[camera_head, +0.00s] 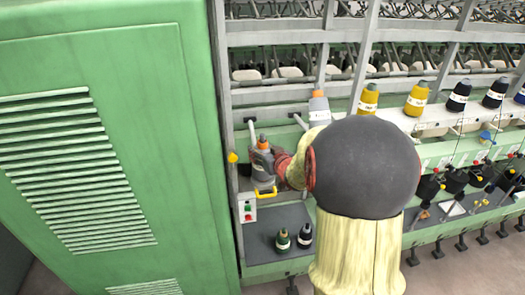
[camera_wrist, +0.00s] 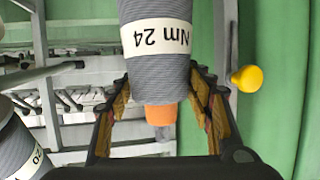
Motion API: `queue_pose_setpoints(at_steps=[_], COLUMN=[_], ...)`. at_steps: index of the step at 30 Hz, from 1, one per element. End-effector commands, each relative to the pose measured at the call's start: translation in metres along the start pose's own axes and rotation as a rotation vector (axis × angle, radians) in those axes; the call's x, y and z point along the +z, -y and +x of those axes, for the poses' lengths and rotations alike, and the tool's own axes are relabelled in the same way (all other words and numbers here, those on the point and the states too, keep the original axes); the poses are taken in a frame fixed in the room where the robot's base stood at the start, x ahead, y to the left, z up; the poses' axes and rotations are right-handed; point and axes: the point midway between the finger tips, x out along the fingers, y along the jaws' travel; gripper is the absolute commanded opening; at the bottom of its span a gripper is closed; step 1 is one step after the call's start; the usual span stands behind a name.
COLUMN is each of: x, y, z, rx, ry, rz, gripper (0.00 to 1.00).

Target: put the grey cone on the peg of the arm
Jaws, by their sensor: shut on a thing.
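The grey cone (camera_wrist: 160,75) has a white label marked Nm 24, upside down in the wrist view, and an orange tip. My gripper (camera_wrist: 160,112) is shut on it, with a finger on either side near the tip end. In the head view my gripper (camera_head: 264,172) is in front of the left end of the rack, and the orange tip (camera_head: 262,141) points up there. A pale bare arm (camera_head: 252,132) sticks out of the rack just behind the tip. Another pale arm (camera_head: 300,122) is to its right. I cannot make out their pegs.
Another grey cone (camera_head: 318,106) with an orange tip stands on the rack to the right. Yellow cones (camera_head: 368,99) and dark cones follow it. A green cabinet (camera_head: 120,60) closes the left side; a yellow knob (camera_head: 232,157) juts near my gripper.

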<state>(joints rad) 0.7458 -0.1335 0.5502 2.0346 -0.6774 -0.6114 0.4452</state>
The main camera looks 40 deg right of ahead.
Motion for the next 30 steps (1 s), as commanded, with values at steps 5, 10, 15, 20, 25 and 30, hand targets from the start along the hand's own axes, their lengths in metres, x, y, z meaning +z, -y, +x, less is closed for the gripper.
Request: queue_pose_setpoints(at_steps=[5, 10, 15, 20, 25, 30], x=[0.002, 0.0021, 0.0019, 0.0024, 0.0031, 0.0035], y=[-0.0001, -0.0002, -0.0002, -0.0001, 0.0, 0.0], z=[0.0014, 0.0014, 0.0014, 0.0014, 0.0014, 0.0015], rx=[0.0, 0.0, 0.0, 0.0, 0.0, 0.0], ry=[-0.003, -0.004, -0.004, -0.003, -0.002, -0.001], rz=[-0.001, -0.001, -0.001, -0.001, -0.001, -0.001], gripper=[0.0, 0.0, 0.52, 0.61, 0.71, 0.72])
